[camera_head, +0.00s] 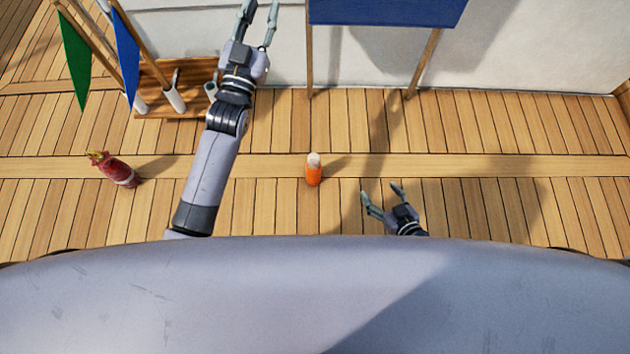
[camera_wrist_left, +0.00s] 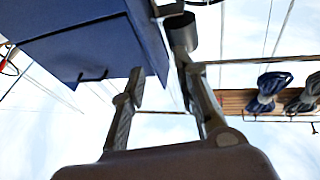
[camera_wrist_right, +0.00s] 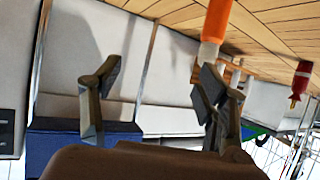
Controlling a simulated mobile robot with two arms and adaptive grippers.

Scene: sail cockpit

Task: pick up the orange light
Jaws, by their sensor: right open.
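The orange light (camera_head: 314,170), an orange cylinder with a pale top, stands on the wooden deck near the middle of the head view. In the right wrist view it shows at the top (camera_wrist_right: 216,20), partly cut off by the frame edge, above the right-hand finger. My right gripper (camera_head: 380,190) is open and empty, to the right of the light and apart from it. Its spread fingers also show in the right wrist view (camera_wrist_right: 157,72). My left gripper (camera_head: 262,14) is raised at the top of the head view, open and empty, far from the light.
A red bottle-like object (camera_head: 117,170) stands on the deck at left. A wooden rack (camera_head: 155,82) with green and blue flags is at upper left. A blue panel (camera_head: 385,11) on wooden legs stands before the white wall (camera_head: 500,60). The deck around the light is clear.

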